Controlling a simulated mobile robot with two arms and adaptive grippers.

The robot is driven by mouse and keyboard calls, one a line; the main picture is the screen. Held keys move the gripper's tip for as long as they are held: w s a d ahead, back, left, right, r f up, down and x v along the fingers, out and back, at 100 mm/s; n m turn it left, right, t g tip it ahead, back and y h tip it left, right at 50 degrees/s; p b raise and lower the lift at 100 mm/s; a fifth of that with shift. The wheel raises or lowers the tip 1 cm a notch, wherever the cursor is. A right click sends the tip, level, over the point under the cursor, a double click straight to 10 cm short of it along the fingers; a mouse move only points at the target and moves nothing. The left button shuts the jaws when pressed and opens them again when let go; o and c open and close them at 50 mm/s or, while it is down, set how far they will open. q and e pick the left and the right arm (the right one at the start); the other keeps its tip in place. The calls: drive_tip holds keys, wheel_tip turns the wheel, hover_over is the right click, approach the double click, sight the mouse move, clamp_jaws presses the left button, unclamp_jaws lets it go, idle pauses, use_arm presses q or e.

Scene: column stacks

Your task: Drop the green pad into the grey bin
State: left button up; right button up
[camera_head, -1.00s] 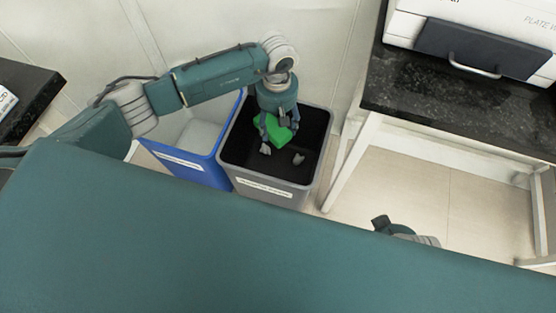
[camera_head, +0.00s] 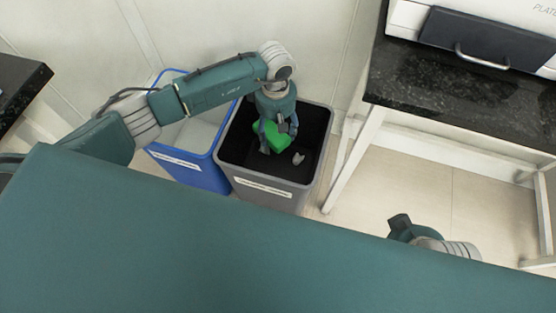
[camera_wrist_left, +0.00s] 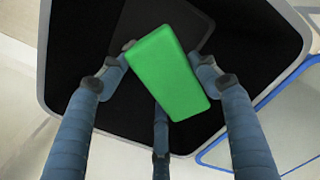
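The green pad (camera_head: 269,135) is between the fingers of my left gripper (camera_head: 277,137), which is shut on it. In the left wrist view the pad (camera_wrist_left: 166,72) is tilted, with a fingertip at each long side and a third finger partly hidden behind it. The grey bin (camera_head: 268,190) has a black inside and a white label on its front. My left gripper points down into its mouth, with the pad over the dark inside. How far the pad is above the bin floor is hard to tell. My right gripper is not in view.
A blue bin (camera_head: 192,168) stands directly left of the grey bin. A small grey piece (camera_head: 298,158) shows inside the grey bin. A black-topped table (camera_head: 440,95) with a white machine stands at right. Another dark counter edge (camera_head: 20,85) is at far left.

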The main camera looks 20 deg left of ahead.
use_arm(q)
drive_tip(key=o, duration=0.4)
drive_tip(key=shift+r, duration=0.1)
wheel_tip(320, 180, up, 12)
idle(0.4)
idle(0.3)
